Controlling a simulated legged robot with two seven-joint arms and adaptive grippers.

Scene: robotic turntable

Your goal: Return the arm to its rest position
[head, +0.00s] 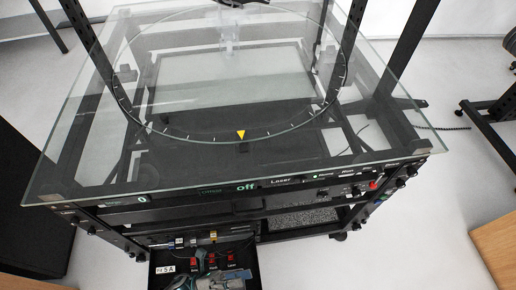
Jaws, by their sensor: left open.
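My left gripper (210,279) shows at the bottom edge of the head view, cut off by the frame. It is grey and teal, its jaws are open, and I see nothing held between them. It is in front of the low black panel with red switches (213,261); I cannot tell whether it touches it. The rest of my left arm is out of frame. My right gripper is not in view.
The turntable rig has a glass top (75,150), a ringed disc with a yellow marker (240,134), and black uprights. Its front control panel (250,187) reads "off" and has a red button (373,185). Wooden surfaces (498,248) edge the lower corners.

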